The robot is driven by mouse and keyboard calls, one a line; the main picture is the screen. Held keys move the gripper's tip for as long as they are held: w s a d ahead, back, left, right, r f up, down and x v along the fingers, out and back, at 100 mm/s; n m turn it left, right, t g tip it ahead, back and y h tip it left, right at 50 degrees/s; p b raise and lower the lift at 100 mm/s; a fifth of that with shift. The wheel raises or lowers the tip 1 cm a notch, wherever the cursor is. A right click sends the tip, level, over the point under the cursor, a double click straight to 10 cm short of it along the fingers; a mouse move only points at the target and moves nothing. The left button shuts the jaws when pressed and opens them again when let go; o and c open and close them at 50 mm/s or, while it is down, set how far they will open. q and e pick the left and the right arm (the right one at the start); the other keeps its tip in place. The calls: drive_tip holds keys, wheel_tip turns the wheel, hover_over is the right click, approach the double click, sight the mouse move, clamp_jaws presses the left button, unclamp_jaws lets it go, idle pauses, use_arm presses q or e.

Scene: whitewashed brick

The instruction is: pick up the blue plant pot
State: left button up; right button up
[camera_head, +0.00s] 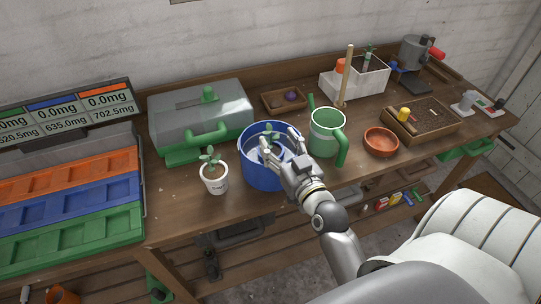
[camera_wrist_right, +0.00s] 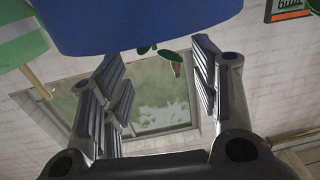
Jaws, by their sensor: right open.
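The blue plant pot (camera_head: 258,177) stands on the wooden workbench, a wide round tub with a plant inside it. My right gripper (camera_head: 277,150) is at the right side of the pot, its fingers over the near right part of the rim and hiding part of the inside. In the right wrist view the pot's blue wall (camera_wrist_right: 140,28) fills the top, and my right gripper (camera_wrist_right: 160,85) has its fingers spread apart with nothing held between them. Green leaves show just past the blue wall. Whether a finger touches the pot I cannot tell. My left gripper is out of view.
A small white pot (camera_head: 214,185) with a seedling stands left of the blue pot. A green watering can (camera_head: 326,135) is close on the right, with a terracotta bowl (camera_head: 381,142) beyond. A grey toolbox (camera_head: 200,118) is behind left. Colored trays (camera_head: 70,205) fill the left.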

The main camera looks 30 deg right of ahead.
sight(274, 135)
drive_tip(key=shift+w+d, duration=0.1)
drive_tip(key=shift+w, duration=0.45)
drive_tip(key=shift+w+d+r+p, duration=0.25)
drive_tip(key=shift+w+p, duration=0.4)
drive_tip(key=w, duration=0.2)
drive_tip(key=w+p, duration=0.1)
drive_tip(key=shift+w+d+f, duration=0.1)
drive_tip(key=shift+d+f, duration=0.15)
drive_tip(key=shift+d, duration=0.1)
drive_tip(key=shift+w, duration=0.2)
drive_tip(key=shift+s, duration=0.15)
drive_tip(key=c, duration=1.2)
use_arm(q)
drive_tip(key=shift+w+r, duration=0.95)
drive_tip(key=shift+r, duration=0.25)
use_arm(e)
clamp_jaws()
